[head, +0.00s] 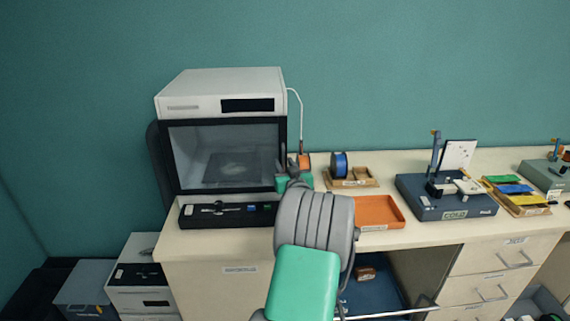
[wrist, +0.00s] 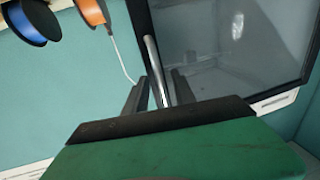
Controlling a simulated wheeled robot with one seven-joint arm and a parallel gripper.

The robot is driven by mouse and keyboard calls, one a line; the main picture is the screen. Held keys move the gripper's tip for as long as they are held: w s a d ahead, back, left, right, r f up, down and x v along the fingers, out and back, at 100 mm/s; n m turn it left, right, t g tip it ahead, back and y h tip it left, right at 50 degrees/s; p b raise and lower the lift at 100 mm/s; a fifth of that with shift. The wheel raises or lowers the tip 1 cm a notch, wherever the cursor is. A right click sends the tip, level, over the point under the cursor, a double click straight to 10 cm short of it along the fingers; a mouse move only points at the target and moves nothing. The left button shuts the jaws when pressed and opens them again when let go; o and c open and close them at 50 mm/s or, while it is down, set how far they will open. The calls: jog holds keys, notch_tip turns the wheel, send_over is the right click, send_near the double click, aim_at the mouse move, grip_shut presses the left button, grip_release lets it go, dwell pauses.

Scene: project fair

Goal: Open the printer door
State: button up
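The printer (head: 220,93) is a white-topped box at the left of the counter in the head view. Its dark-framed glass door (head: 225,155) looks closed and also fills the right of the wrist view (wrist: 230,45). My gripper (head: 293,160) is at the door's right edge. In the wrist view, a silver bar handle (wrist: 152,60) runs along the door's edge and passes between the two dark fingers of my gripper (wrist: 160,80). The fingers stand apart, with a small gap visible beside the bar. The handle is hidden behind my gripper in the head view.
Blue (head: 339,165) and orange (head: 304,161) filament spools stand right of the printer. An orange tray (head: 378,212) lies in front of them. A dark fixture (head: 447,197) stands farther right.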

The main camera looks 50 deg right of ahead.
jog(key=shift+c, duration=0.4)
grip_shut()
dwell(0.9)
